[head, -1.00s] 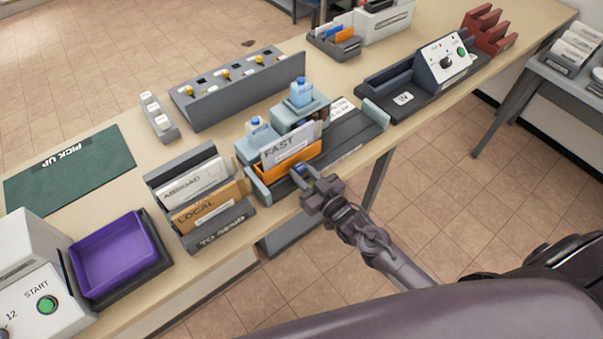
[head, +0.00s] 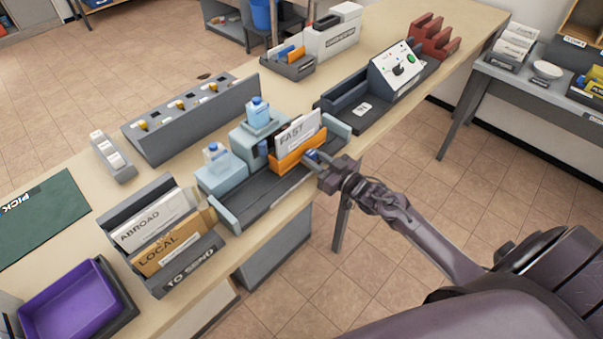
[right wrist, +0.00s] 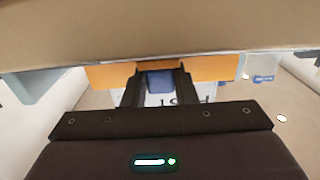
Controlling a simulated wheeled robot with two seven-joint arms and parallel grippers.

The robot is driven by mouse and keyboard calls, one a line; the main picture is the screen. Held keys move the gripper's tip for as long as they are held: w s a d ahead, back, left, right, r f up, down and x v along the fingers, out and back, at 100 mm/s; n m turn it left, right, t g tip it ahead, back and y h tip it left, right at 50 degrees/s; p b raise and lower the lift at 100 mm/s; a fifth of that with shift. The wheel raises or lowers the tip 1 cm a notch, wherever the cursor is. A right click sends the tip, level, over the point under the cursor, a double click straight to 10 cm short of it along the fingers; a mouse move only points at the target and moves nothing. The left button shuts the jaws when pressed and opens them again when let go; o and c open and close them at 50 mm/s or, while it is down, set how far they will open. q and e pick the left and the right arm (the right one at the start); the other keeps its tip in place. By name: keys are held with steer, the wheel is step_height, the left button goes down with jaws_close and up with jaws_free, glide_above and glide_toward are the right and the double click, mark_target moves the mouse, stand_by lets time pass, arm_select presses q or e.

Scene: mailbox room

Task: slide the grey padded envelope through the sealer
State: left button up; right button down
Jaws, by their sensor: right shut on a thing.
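The grey envelope marked FAST (head: 298,131) stands upright in an orange carriage (head: 290,163) on the dark track (head: 262,188) of the pale blue sealer (head: 222,182). The carriage is towards the right end of the track, just past the right-hand water bottle (head: 257,110). My right gripper (head: 318,160) is shut on the blue knob on the front of the carriage. In the right wrist view, the knob (right wrist: 160,82) sits between the two dark fingers, with the orange carriage (right wrist: 110,75) behind. Part of the envelope (right wrist: 195,99) shows there too. My left gripper is out of view.
A rack marked TO SEND (head: 190,262) holds the ABROAD and LOCAL envelopes at the left. A dark machine with a control panel (head: 396,68) stands to the right of the sealer. A grey switch rack (head: 195,118) lies behind.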

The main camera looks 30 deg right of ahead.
mark_target(316, 143)
steer(key=d, duration=0.2)
steer(key=w+d+b, duration=0.1)
steer(key=shift+w+d, duration=0.2)
steer(key=shift+d, duration=0.15)
steer(key=shift+w+d+r+b, duration=0.1)
steer(key=shift+d+b, duration=0.2)
steer(key=shift+d, duration=0.1)
steer(key=c, duration=1.2)
jaws_free()
steer(key=shift+d, duration=0.15)
steer(key=shift+o, duration=0.2)
steer(key=shift+s+f, duration=0.2)
steer(key=shift+s, duration=0.2)
steer(key=v, duration=0.7)
steer(key=shift+b, duration=0.45)
